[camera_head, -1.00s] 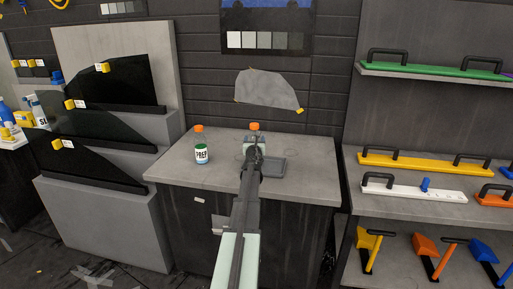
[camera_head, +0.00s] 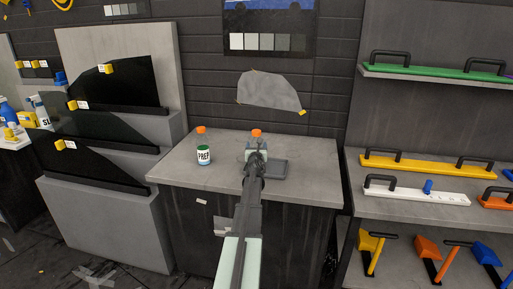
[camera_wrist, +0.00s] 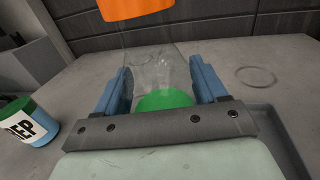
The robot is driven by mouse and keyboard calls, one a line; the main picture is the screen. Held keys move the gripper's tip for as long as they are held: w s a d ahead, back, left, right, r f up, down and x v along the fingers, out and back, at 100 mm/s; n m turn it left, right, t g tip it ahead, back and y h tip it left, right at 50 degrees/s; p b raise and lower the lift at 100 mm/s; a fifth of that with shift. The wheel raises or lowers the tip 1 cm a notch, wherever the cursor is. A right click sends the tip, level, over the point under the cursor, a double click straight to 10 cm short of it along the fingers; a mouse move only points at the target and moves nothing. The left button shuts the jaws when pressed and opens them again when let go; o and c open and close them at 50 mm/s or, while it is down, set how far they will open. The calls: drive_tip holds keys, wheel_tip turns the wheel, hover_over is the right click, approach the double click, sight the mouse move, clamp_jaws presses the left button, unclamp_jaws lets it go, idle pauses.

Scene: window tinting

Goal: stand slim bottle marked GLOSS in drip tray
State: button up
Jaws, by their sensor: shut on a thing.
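A clear bottle with an orange cap (camera_head: 256,133) stands upright between the fingers of my gripper (camera_head: 255,152). In the wrist view the bottle (camera_wrist: 160,65) shows clear walls and green low down, and my gripper (camera_wrist: 162,88) has a blue finger against each side. No GLOSS marking shows, as the bottle's lower part is hidden. The grey drip tray (camera_head: 282,171) lies on the counter just right of my gripper; its edge also shows at the right in the wrist view (camera_wrist: 287,128). I cannot tell whether the bottle touches the counter.
A second orange-capped bottle marked PREP (camera_head: 204,153) stands left on the grey counter (camera_head: 310,185); it also shows in the wrist view (camera_wrist: 27,122). A faint ring (camera_wrist: 257,77) lies on the counter behind the tray.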

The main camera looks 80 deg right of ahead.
drive_tip(key=shift+f, duration=0.15)
drive_tip(key=o, duration=1.2)
drive_tip(key=s+a, duration=0.2)
drive_tip(key=a, duration=0.9)
drive_tip(key=shift+s+a, duration=0.15)
drive_tip(key=shift+a, duration=0.25)
